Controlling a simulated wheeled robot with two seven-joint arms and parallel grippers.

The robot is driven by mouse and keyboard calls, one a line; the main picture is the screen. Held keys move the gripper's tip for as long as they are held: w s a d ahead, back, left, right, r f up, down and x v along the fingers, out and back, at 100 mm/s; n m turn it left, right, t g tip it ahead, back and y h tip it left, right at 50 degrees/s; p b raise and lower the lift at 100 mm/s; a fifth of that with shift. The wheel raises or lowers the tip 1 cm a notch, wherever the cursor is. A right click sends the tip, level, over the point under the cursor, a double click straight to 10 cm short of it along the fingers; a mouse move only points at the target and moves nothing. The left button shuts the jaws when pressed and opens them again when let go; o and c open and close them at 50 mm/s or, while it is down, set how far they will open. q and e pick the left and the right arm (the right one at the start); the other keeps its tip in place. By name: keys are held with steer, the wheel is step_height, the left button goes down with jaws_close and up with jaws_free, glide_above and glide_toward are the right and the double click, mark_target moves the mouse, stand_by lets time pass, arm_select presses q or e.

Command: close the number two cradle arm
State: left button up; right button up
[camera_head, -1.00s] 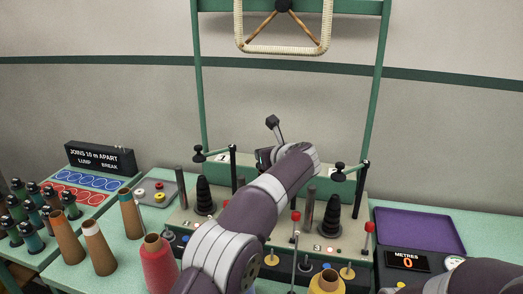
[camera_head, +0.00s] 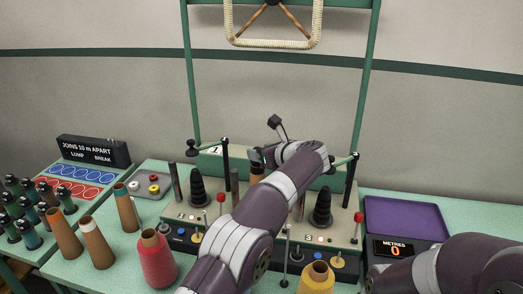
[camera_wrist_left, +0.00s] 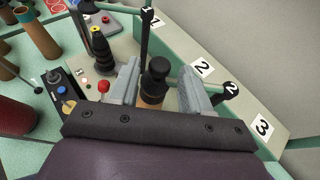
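The number two cradle arm is a dark lever with a black knob (camera_head: 275,121), standing up and leaning back behind my left gripper in the head view. In the left wrist view its knob, marked 2 (camera_wrist_left: 231,89), is just right of the right finger. My left gripper (camera_wrist_left: 158,88) is open, its grey fingers on either side of a black-topped spindle (camera_wrist_left: 156,75) with a brown cone. Small gaps show beside the spindle. The brown cone (camera_head: 257,172) shows below the gripper in the head view. My right gripper is out of view.
Cradle arms one (camera_head: 192,150) and three (camera_head: 331,166) flank my left arm. Black cones (camera_head: 198,187) and red-topped levers (camera_head: 221,198) crowd the panel. Loose yarn cones (camera_head: 157,259) stand in front. A purple tray (camera_head: 405,218) is at right, empty.

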arm_select(q)
steer(key=b+v, duration=0.3)
steer(key=v, duration=1)
steer(key=shift+d, duration=0.1)
